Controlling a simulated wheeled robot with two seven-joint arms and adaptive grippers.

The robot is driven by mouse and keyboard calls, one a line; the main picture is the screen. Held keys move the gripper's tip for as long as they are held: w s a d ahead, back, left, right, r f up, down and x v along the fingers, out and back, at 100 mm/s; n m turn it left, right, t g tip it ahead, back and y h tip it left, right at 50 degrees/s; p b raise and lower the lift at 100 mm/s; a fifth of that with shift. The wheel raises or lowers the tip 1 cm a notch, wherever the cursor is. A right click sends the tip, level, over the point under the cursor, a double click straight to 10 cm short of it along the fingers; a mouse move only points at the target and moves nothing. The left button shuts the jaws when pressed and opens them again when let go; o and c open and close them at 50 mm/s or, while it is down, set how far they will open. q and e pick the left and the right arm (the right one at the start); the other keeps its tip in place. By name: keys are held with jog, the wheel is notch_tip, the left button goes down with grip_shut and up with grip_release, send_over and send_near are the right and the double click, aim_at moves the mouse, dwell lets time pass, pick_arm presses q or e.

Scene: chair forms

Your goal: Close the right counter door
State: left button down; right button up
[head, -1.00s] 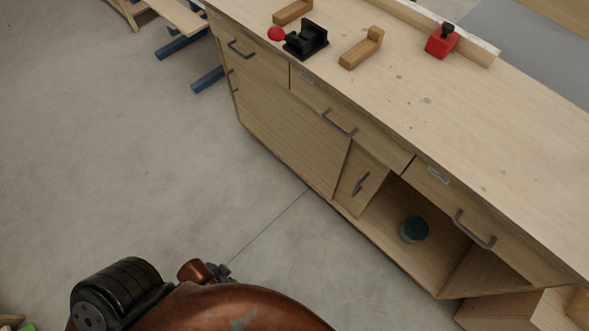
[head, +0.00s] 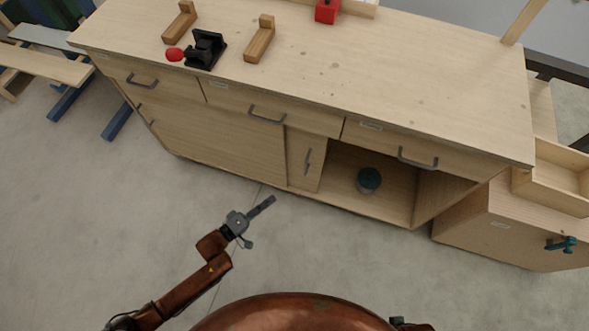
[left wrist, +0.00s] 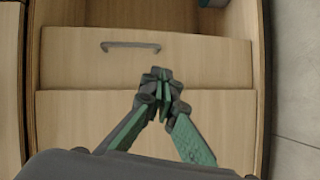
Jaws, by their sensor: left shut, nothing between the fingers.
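The wooden counter (head: 215,130) has a right door (head: 306,160) with a grey vertical handle. Only a narrow strip of this door shows beside the left front panel (head: 220,132), and the compartment to its right stands open. In the left wrist view the right door (left wrist: 200,60) and its handle (left wrist: 130,46) appear sideways. My left gripper (head: 264,204) is shut and empty, over the floor in front of the counter, apart from the door in the head view. Its fingertips (left wrist: 162,76) overlap the door panels in the left wrist view. My right gripper is not in view.
A teal-topped can (head: 369,180) stands inside the open compartment (head: 340,195). Drawers with handles run above. A black clamp (head: 206,50) and wooden blocks lie on the counter top. Floor in front is clear.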

pick_arm(q)
jog(key=w+a+r+h, duration=0.2)
jog(key=w+r, duration=0.3)
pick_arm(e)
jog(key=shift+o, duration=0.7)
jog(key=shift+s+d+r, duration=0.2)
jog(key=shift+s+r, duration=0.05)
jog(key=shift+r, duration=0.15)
pick_arm(q)
jog(key=b, duration=0.4)
send_near(306, 151)
notch_tip(306, 151, down, 2)
jog(key=shift+s+d+r+n+h+b, duration=0.1)
jog(key=shift+s+d+n+h+b, duration=0.1)
jog(key=shift+d, duration=0.75)
jog(key=shift+s+d+r+n+h+b, duration=0.1)
jog(key=shift+d+r+n+b, duration=0.1)
jog(key=shift+d, duration=0.75)
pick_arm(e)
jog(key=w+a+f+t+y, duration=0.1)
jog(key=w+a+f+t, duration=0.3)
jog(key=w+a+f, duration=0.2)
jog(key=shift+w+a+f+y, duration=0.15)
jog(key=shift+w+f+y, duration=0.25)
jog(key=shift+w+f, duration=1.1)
pick_arm(q)
jog(key=shift+f, duration=0.1)
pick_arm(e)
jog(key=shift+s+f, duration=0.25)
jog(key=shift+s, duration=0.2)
